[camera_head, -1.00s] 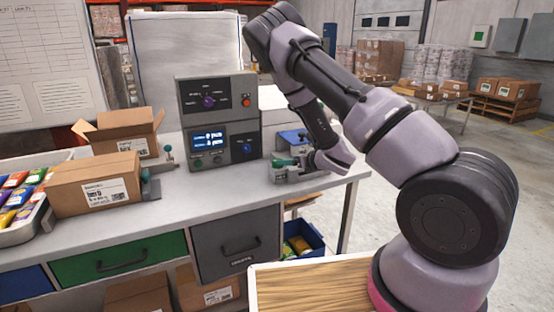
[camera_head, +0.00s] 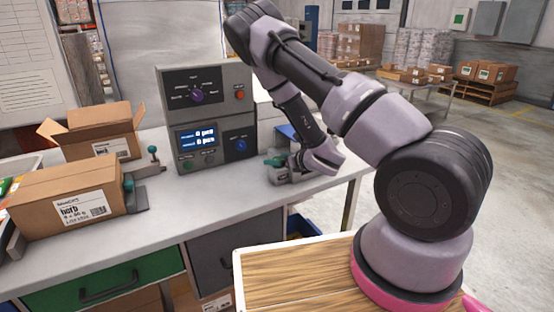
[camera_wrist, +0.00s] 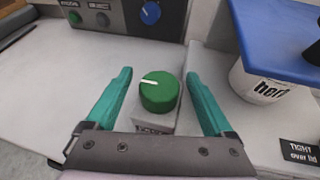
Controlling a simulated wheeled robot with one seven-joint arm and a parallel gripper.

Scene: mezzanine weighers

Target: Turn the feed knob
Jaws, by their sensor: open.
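In the wrist view a round green knob (camera_wrist: 160,93) with a white pointer line sits on a small pale block (camera_wrist: 155,126) on the bench. The pointer line points left, tilted slightly up. The block's label is mostly hidden by my gripper, so I cannot read it. My gripper (camera_wrist: 159,74) is open, with one teal finger on each side of the knob and a visible gap on both sides. In the head view my gripper (camera_head: 277,163) is low over the right end of the bench, and the knob cannot be made out there.
A grey control box (camera_head: 212,118) with a purple knob (camera_head: 196,96), a blue knob (camera_head: 241,145) and a red button stands behind. Cartons (camera_head: 65,198) occupy the bench's left.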

